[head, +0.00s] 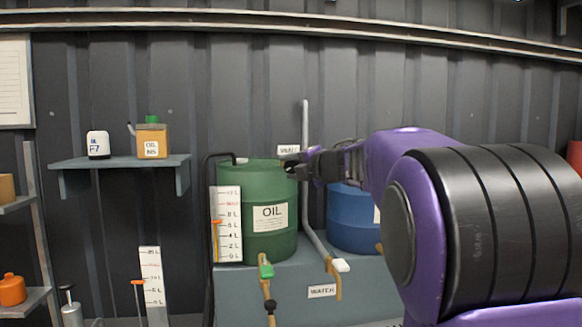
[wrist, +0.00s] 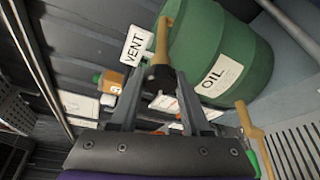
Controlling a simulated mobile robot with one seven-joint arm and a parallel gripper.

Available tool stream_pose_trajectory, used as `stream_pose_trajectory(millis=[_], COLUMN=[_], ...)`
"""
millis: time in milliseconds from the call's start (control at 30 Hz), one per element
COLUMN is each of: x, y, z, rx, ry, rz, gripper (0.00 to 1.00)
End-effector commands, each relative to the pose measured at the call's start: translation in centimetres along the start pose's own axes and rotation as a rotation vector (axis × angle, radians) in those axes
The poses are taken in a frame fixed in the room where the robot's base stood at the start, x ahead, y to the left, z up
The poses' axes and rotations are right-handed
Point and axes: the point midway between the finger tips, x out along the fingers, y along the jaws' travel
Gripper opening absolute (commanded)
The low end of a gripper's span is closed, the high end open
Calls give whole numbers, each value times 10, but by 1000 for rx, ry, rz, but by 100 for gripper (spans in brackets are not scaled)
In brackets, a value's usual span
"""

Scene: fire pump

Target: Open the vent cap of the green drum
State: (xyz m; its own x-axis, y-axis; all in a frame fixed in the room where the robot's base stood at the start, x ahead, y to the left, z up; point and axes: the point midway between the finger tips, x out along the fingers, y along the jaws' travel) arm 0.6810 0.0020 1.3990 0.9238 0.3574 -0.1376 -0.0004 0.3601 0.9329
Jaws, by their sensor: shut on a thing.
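The green drum (head: 257,180) with an OIL label stands on a grey block in the head view. It fills the upper right of the wrist view (wrist: 215,45). A tan vent pipe (wrist: 163,38) at the drum's edge ends in a black vent cap (wrist: 158,78). A white VENT tag (wrist: 136,46) is beside it. My gripper (wrist: 162,73) is shut on the black cap, with one finger on each side. In the head view my gripper (head: 292,167) is at the drum's top right rim and hides the cap. I cannot tell whether the cap has turned.
A blue drum (head: 350,218) stands to the right, partly behind my arm. A grey pipe (head: 305,150) rises between the drums. A level scale (head: 226,225) stands at the green drum's left. A wall shelf (head: 120,162) holds an oil can (head: 152,142) and a white container (head: 97,145).

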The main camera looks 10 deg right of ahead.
Motion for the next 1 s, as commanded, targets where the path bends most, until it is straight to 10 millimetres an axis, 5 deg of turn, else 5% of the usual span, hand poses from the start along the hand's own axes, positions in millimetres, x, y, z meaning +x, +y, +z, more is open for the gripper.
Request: stream_pose_trajectory(millis=[467, 500, 633, 1000], x=[0, 0, 0, 0], y=[2, 2, 2, 1], z=[1, 1, 1, 0], rx=[-15, -15, -14, -13], ry=[-3, -3, -2, -1], rz=[-2, -2, -3, -5], gripper=[0, 50, 74, 77])
